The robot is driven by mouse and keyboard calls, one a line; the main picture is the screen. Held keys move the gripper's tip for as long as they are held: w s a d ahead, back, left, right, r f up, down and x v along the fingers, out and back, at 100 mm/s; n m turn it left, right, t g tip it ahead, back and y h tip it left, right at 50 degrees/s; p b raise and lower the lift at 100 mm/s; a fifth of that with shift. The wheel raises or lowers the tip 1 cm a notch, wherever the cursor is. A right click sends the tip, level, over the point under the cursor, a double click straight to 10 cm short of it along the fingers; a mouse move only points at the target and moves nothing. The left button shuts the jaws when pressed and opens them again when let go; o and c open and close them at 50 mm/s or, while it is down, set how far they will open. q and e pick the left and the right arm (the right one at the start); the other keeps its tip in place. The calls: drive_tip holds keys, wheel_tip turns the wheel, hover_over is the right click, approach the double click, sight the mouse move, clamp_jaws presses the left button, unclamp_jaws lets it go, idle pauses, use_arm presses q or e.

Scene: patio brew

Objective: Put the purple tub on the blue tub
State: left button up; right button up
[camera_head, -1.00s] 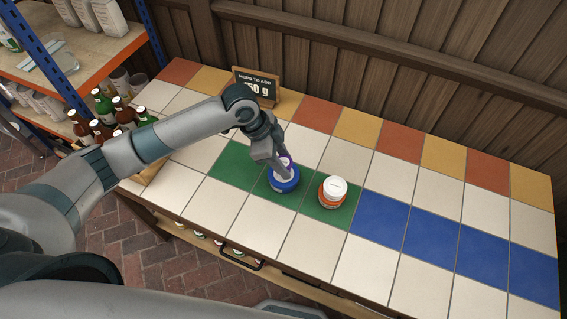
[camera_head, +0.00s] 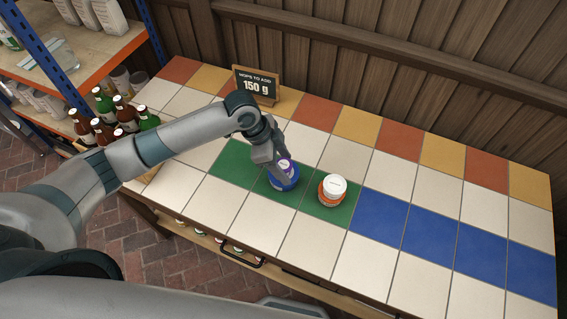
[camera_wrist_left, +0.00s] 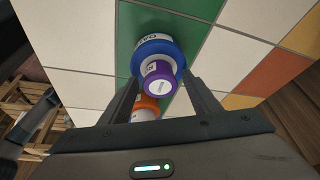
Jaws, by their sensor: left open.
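The blue tub (camera_head: 285,184) stands on a green tile in the head view. The smaller purple tub (camera_head: 287,166), with a white label on its top, sits on the blue tub and looks upright. In the left wrist view, the purple tub (camera_wrist_left: 158,82) lies in front of the blue tub (camera_wrist_left: 150,47), between my two fingers. My left gripper (camera_head: 272,171) is open beside the purple tub, its fingers apart on either side. It hides part of both tubs in the head view. My right gripper does not show.
An orange tub with a white lid (camera_head: 332,190) stands close to the right of the blue tub. Several bottles (camera_head: 107,112) stand at the left. A sign (camera_head: 256,86) reading 150 g stands at the back. The blue tiles (camera_head: 432,239) at right are clear.

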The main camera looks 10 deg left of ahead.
use_arm(q)
drive_tip(key=shift+r, duration=0.15)
drive_tip(key=w+b+v, duration=0.1)
drive_tip(key=b+v, duration=0.1)
drive_tip(key=v, duration=0.9)
drive_tip(key=shift+s+a+r, duration=0.2)
drive_tip(key=shift+s+r, duration=0.2)
drive_tip(key=shift+s, duration=0.1)
